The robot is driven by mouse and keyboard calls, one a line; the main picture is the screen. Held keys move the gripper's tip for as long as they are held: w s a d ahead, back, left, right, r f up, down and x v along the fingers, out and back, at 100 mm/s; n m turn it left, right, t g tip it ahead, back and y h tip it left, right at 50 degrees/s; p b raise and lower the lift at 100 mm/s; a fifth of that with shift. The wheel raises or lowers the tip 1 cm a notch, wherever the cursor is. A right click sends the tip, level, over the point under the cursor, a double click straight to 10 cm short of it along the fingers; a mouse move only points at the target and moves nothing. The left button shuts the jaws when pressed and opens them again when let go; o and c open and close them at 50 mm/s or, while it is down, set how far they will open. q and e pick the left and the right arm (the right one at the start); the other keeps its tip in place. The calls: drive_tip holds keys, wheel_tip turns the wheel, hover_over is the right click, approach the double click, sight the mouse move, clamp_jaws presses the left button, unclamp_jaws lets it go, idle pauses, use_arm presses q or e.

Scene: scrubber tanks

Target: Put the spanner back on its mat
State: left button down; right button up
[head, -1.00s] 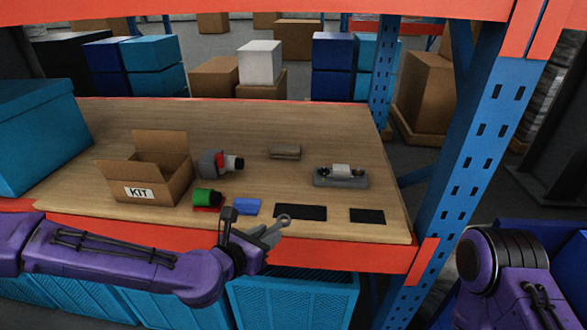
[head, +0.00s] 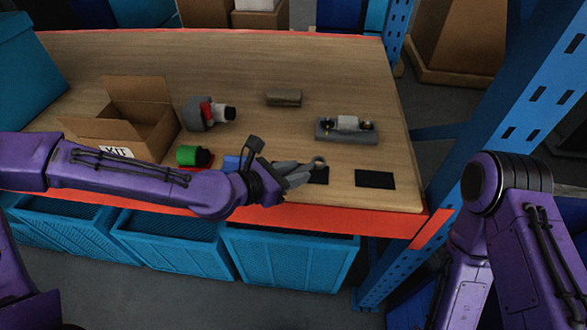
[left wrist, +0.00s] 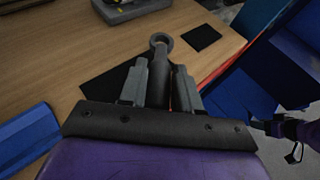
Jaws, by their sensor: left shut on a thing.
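My left gripper (head: 296,176) is shut on the grey spanner (head: 319,162), over the front edge of the wooden table. In the left wrist view the spanner (left wrist: 161,44) points away from the fingers (left wrist: 160,75), ring end outermost. The longer black mat (head: 322,179) lies below and partly behind the gripper and spanner; it also shows in the left wrist view (left wrist: 102,82). I cannot tell whether the spanner touches it. A smaller black mat (head: 375,179) lies bare to the right.
A blue mat (head: 231,161), a green-and-black part (head: 192,155) on a red mat and an open KIT box (head: 128,118) are to the left. Farther back are a grey-and-red part (head: 204,113), a brown block (head: 284,97) and a grey fixture (head: 346,130). A blue rack post (head: 500,110) stands right.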

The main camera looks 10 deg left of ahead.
use_arm(q)
drive_tip(key=f, duration=0.1)
drive_tip(key=w+f+b, duration=0.1)
drive_tip(key=f, duration=0.1)
drive_tip(key=shift+w+f, duration=0.2)
drive_tip(key=shift+w, duration=0.1)
drive_tip(key=shift+s+r, duration=0.25)
drive_tip(key=shift+s, duration=0.25)
drive_tip(key=shift+w+f, duration=0.2)
drive_tip(key=shift+f+b, duration=0.15)
drive_tip(key=shift+b, duration=0.25)
use_arm(e)
drive_tip(key=f, duration=0.3)
drive_tip(key=shift+w, duration=0.4)
use_arm(q)
drive_tip(key=shift+s+f, duration=0.1)
drive_tip(key=shift+f, duration=0.05)
use_arm(e)
drive_tip(key=shift+f, duration=0.1)
use_arm(q)
drive_tip(key=shift+f+b, duration=0.2)
drive_tip(key=shift+b, duration=0.1)
use_arm(e)
drive_tip(key=shift+f, duration=0.2)
use_arm(q)
drive_tip(key=c, duration=0.7)
unclamp_jaws()
